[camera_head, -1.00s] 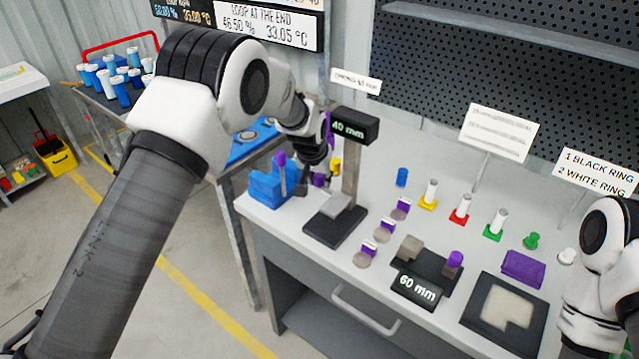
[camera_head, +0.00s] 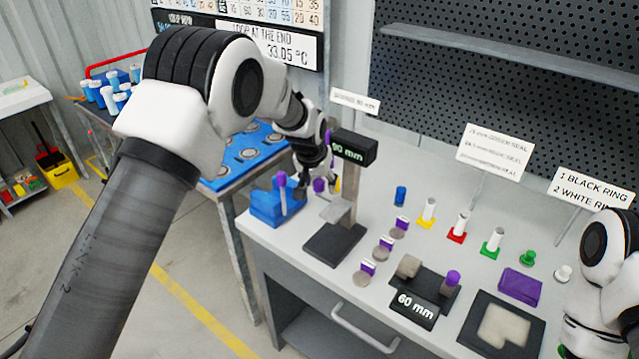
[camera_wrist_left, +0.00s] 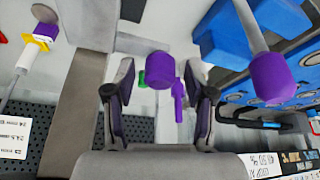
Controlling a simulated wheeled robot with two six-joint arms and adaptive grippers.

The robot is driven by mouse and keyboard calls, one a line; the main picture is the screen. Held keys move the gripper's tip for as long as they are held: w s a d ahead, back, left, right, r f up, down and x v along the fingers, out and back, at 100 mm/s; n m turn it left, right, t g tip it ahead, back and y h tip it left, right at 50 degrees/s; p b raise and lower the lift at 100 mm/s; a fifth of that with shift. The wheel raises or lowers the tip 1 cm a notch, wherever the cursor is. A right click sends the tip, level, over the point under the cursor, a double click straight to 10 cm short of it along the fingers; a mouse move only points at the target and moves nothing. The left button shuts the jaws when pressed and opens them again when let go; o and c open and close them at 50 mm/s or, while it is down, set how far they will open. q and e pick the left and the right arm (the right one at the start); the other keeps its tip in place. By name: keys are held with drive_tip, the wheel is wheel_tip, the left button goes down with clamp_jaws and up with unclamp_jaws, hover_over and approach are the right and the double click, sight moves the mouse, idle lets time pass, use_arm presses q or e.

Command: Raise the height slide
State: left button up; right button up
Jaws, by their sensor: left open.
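The height gauge has a black base (camera_head: 335,245), a grey post and a black display (camera_head: 353,148) that appears to read 90 mm. Its grey slide (camera_head: 335,209) sits on the post, clear above the base. My left gripper (camera_head: 312,182) is at the left of the post, behind the slide. In the left wrist view the open fingers (camera_wrist_left: 160,98) stand either side of a purple knob (camera_wrist_left: 161,68), with a gap on both sides. The grey post (camera_wrist_left: 72,110) is left of the fingers. My right arm shows at the right edge; its gripper is out of frame.
A blue fixture (camera_head: 268,207) with a purple-topped lever stands close left of the gauge; its purple handle (camera_wrist_left: 270,76) is near the fingers.

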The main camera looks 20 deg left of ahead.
use_arm(q)
drive_tip(key=v, duration=1.1)
drive_tip(key=shift+w, duration=0.1)
